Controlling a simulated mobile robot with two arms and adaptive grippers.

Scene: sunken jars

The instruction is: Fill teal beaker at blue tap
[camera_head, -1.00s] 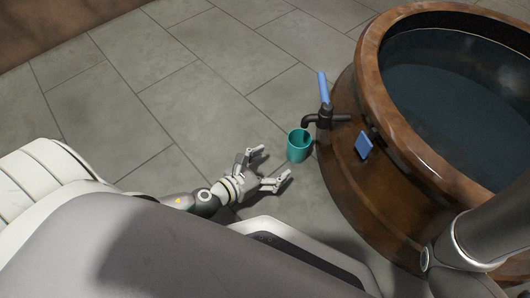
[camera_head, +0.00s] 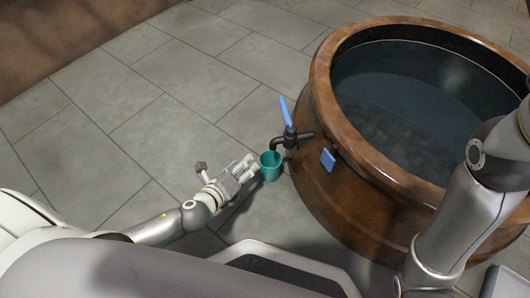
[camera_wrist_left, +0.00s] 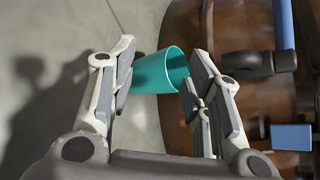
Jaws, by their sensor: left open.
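The teal beaker (camera_head: 270,168) is upright beside the brown jar, with its mouth just under the dark spout in the head view. What it rests on is hard to see. The blue tap (camera_head: 287,112) has a blue lever pointing up and a dark body on the jar's side. My left gripper (camera_head: 247,169) is beside the beaker on its left. In the left wrist view the gripper (camera_wrist_left: 160,68) is open, with the beaker (camera_wrist_left: 162,72) between and just beyond its fingertips. Contact cannot be told. My right arm shows at the right edge; its gripper is out of view.
The large brown jar (camera_head: 315,185) holds dark liquid and fills the right side. A small blue plate (camera_head: 327,159) is on its wall right of the tap. The tiled floor (camera_head: 150,100) to the left is clear.

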